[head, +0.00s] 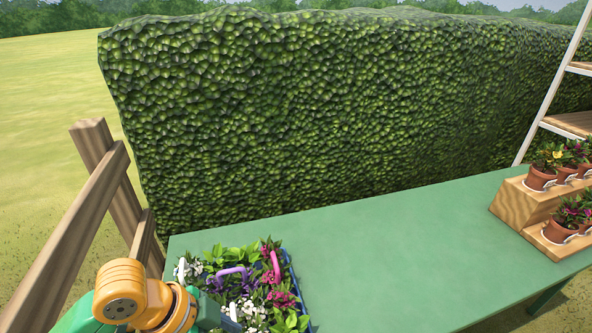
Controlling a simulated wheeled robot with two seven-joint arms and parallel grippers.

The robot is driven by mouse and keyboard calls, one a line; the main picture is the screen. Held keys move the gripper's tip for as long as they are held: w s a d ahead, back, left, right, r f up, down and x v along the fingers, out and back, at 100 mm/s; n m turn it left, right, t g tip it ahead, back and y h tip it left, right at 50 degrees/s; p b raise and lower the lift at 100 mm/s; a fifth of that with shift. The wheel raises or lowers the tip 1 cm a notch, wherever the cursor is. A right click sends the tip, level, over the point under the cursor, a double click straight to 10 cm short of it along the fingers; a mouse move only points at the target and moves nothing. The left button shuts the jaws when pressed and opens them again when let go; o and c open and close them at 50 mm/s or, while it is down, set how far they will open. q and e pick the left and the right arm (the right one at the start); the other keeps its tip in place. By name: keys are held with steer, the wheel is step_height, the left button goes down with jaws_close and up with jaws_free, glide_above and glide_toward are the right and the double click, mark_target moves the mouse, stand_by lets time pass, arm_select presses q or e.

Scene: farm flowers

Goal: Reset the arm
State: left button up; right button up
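My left arm (135,298), orange and green, comes in at the bottom left. Its grey gripper end (220,317) is at the near left side of a blue crate of flowers (296,290) on the green table. The gripper is only partly visible at the bottom of the view, and its fingers cannot be made out clearly. Whether it touches the crate or plants cannot be told. My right arm and gripper are not in view.
The green table (400,250) is clear across its middle. Potted flowers (541,177) stand on a stepped wooden stand (517,207) at the right. A wooden fence (95,215) is at the left. A tall hedge (330,110) stands behind the table.

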arm_select(q)
steer(key=s+a+f+n+t+y, duration=0.1)
steer(key=s+a+f+n+y, duration=0.2)
steer(key=f+n, duration=0.35)
steer(key=s+a+f+n+t+y, duration=0.1)
steer(key=s+a+f+n, duration=0.1)
steer(key=s+f+n, duration=0.45)
step_height(320, 180, down, 24)
steer(key=s+a+g+b, duration=0.1)
steer(key=s+b, duration=0.1)
steer(key=b, duration=0.4)
steer(key=s+a+f+g+y+b, duration=0.1)
steer(key=s+f+b, duration=0.3)
steer(key=s+f, duration=0.8)
step_height(320, 180, down, 2)
steer(key=shift+s+a+g, duration=0.15)
steer(key=shift+a+g, duration=0.15)
steer(key=shift+a, duration=0.2)
